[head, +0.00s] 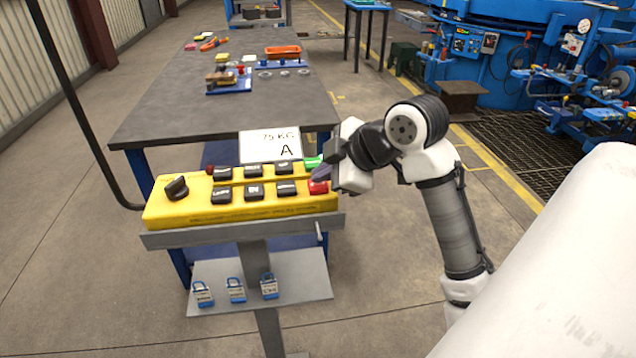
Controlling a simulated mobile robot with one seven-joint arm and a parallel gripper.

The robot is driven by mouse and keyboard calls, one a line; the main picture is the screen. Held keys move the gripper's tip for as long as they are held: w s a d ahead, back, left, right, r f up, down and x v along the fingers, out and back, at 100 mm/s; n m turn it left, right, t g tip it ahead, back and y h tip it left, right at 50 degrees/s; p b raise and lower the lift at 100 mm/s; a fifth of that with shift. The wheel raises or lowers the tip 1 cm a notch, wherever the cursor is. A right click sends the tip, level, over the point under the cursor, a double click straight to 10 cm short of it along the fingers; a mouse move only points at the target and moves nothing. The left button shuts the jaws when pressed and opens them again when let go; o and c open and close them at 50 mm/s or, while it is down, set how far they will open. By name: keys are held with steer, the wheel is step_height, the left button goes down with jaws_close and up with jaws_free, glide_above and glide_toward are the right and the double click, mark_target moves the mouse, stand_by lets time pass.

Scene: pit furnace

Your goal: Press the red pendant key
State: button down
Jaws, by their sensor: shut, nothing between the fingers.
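The yellow pendant (190,212) lies on a grey stand in the head view. It carries several black keys, a black rotary knob (176,188) at its left, a green key (313,162) at the upper right and the red key (318,187) at the lower right. My gripper (322,173) comes in from the right, shut and empty. Its dark fingertips are at the right end of the pendant, by the red and green keys, and seem to be just over the upper edge of the red key. I cannot tell whether they touch it.
A white card marked "75 KG A" (268,146) stands behind the pendant. A long grey table (165,115) with small parts and an orange tray (283,52) lies beyond. Blue machinery (510,40) fills the back right.

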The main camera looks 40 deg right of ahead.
mark_target(323, 186)
steer(key=shift+f, duration=0.25)
steer(key=shift+r, duration=0.1)
steer(key=shift+r+p, duration=0.5)
steer(key=shift+r, duration=0.3)
steer(key=shift+r+p, duration=1.95)
steer(key=shift+r, duration=0.65)
steer(key=shift+f, duration=0.1)
